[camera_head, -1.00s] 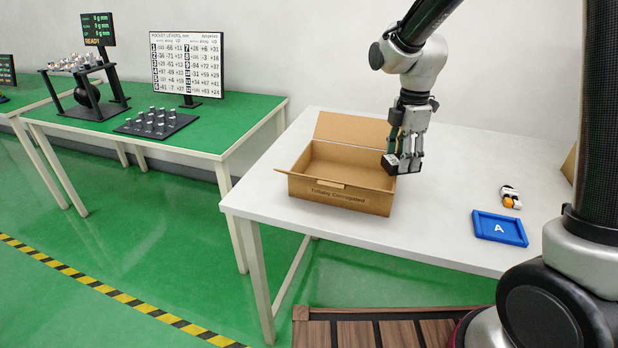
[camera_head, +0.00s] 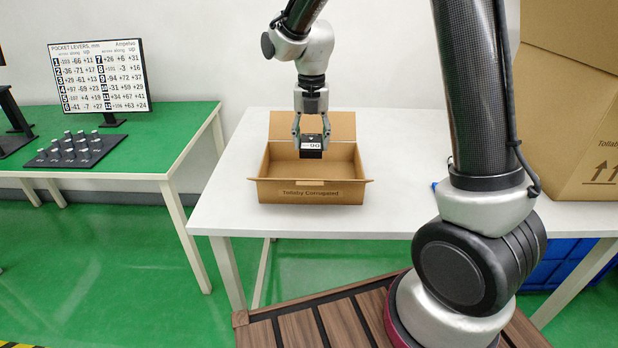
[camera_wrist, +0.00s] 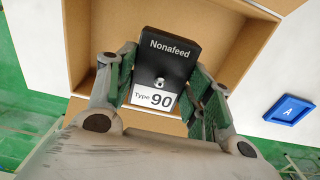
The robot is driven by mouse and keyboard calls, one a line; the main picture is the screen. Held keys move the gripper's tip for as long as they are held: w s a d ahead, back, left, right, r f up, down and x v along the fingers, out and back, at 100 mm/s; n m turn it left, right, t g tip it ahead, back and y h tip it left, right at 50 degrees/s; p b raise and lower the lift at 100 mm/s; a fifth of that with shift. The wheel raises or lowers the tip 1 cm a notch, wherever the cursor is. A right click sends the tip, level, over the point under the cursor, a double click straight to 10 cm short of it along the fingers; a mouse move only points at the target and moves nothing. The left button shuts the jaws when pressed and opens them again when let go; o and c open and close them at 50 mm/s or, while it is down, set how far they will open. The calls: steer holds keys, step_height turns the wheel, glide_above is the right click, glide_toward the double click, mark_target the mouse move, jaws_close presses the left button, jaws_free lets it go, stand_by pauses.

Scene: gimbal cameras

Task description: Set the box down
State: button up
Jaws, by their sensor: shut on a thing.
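My gripper (camera_head: 311,132) is shut on a small black box (camera_head: 311,144) with a white label. In the wrist view the box (camera_wrist: 167,62) reads "Nonafeed" and "Type 90", with a small round knob on its face, and the green finger pads clasp its two sides. An open cardboard carton (camera_head: 309,190) marked "Tollaby Corrugated" stands on the white table (camera_head: 225,205). The held box is over the carton's opening, in front of its raised back flap. How far it is above the carton floor I cannot tell.
A blue tray marked A (camera_wrist: 289,110) lies beside the carton on the table. A large carton (camera_head: 575,120) stands at the right. A green table (camera_head: 180,140) at the left holds a black rack (camera_head: 75,150) and a number board (camera_head: 100,78).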

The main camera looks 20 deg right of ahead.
step_height(320, 180, down, 9)
steer(key=shift+f, duration=0.2)
stand_by(0.3)
steer(key=o, duration=1.1)
steer(key=shift+f, duration=0.1)
